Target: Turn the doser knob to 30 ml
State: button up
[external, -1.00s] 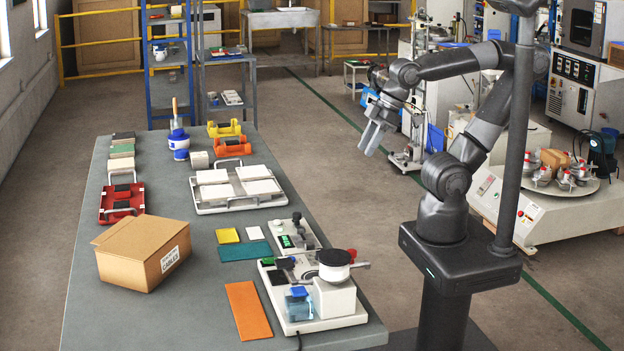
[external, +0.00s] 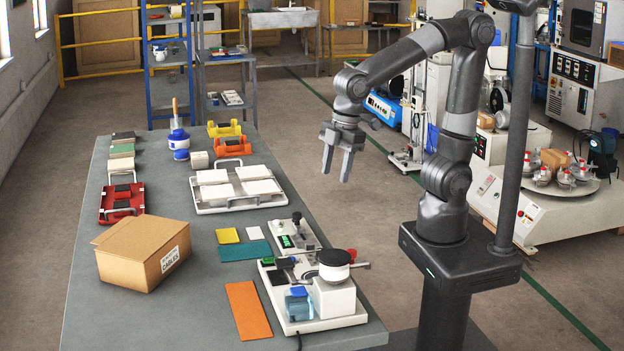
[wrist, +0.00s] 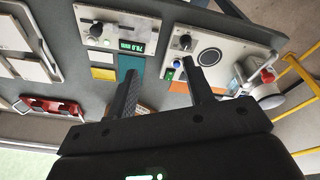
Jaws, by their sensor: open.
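My gripper (external: 335,174) is open and empty, in the air beyond the bench's right edge in the external view. Its two fingers (wrist: 160,70) point at the bench devices in the wrist view. A small panel (wrist: 116,34) with a dark knob (wrist: 97,28) and a lit green display lies at upper left there; in the external view it is the small device (external: 300,232). A larger device (external: 318,322) stands nearer the camera; its panel (wrist: 226,50) carries another dark knob (wrist: 185,42). I cannot tell which knob is the doser's, or read its setting. Neither knob is touched.
The grey bench (external: 190,325) also bears a cardboard box (external: 145,254), a white tray (external: 225,206) of tiles, a red holder (external: 121,203) and an orange tile (external: 248,310). A white block with a dark-topped round part (external: 334,264) rises on the larger device.

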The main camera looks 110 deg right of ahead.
aim_at(321, 250)
jog(key=w+a+f+n+g, duration=0.2)
jog(key=w+a+f+n, duration=0.2)
jog(key=w+a+f, duration=0.25)
jog(key=f, duration=0.7)
jog(key=a+f, duration=0.1)
jog(key=f, duration=0.2)
jog(key=shift+s+f, duration=0.2)
jog(key=shift+f, duration=0.2)
jog(key=shift+c, duration=0.5)
jog(key=c, duration=0.9)
